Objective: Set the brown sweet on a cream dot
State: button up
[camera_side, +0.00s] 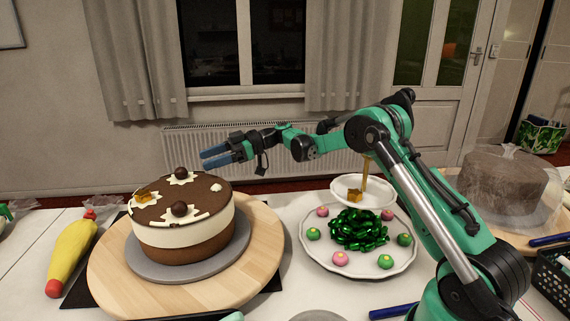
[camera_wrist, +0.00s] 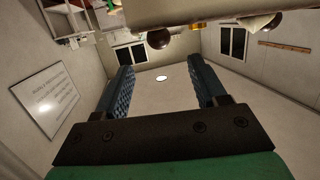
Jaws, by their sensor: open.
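A round cake (camera_side: 183,243) with a brown top, cream middle band and brown base stands on a grey board. Two round brown sweets, one at the back (camera_side: 181,172) and one at the front (camera_side: 180,209), each sit on a star-shaped cream patch on its top. A gold cube (camera_side: 143,196) sits at the left on cream, and a bare small cream dot (camera_side: 216,187) shows at the right. My gripper (camera_side: 214,157) is open and empty, pointing left above the cake's back right.
The cake's board rests on a round wooden turntable (camera_side: 108,263). To the right, a white plate (camera_side: 318,262) holds a green bow and pink and green sweets, with a small raised dish (camera_side: 342,186) holding a gold cube. A yellow piping bag (camera_side: 72,253) lies left.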

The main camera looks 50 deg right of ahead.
jog(key=v, duration=0.5)
jog(key=s+a+m+h, duration=0.1)
jog(key=a, duration=0.1)
jog(key=s+a+r+m+g+h, duration=0.1)
jog(key=a, duration=0.1)
jog(key=s+a+m+h, duration=0.1)
jog(key=a+m+h, duration=0.1)
jog(key=a, duration=0.1)
jog(key=shift+s+r+g, duration=0.2)
jog(key=shift+r+g, duration=0.15)
jog(key=shift+g, duration=0.05)
jog(key=s+a+f+m+h, duration=0.1)
jog(key=s+m+h, duration=0.3)
jog(key=s, duration=0.4)
jog(key=s+a+f+m+h, duration=0.2)
jog(key=s+f+m+h, duration=0.1)
jog(key=s, duration=0.5)
jog(key=f+h, duration=0.1)
jog(key=h, duration=0.1)
jog(key=shift+s+a+m+t+h, duration=0.2)
jog(key=shift+s+m+t+h, duration=0.1)
jog(key=shift+s+m+t, duration=0.1)
